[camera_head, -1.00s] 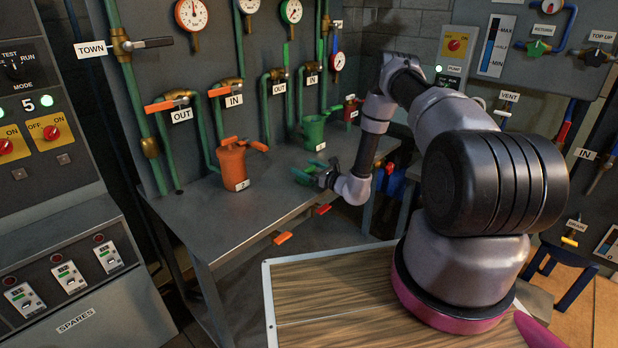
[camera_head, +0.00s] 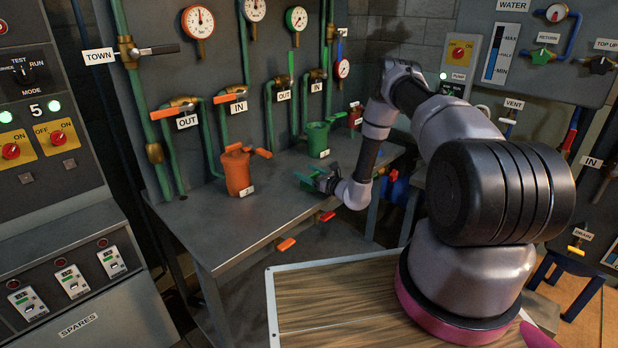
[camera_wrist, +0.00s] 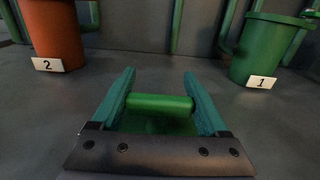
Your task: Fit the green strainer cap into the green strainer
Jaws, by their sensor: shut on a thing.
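The green strainer (camera_head: 317,140) stands upright on the grey bench, labelled 1; its top looks open. It also shows at the upper right of the wrist view (camera_wrist: 262,48). My gripper (camera_head: 306,178) is low over the bench, in front of the green strainer and apart from it. In the wrist view its teal fingers (camera_wrist: 160,78) are shut on the green bar handle of the green strainer cap (camera_wrist: 160,104). The cap's body below the bar is mostly hidden by the fingers and palm.
An orange strainer (camera_head: 237,172) labelled 2, with an orange bar on top, stands to the left on the bench (camera_head: 210,225). It also shows at the wrist view's upper left (camera_wrist: 58,35). Green pipes and valves line the wall behind. The bench between the strainers is clear.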

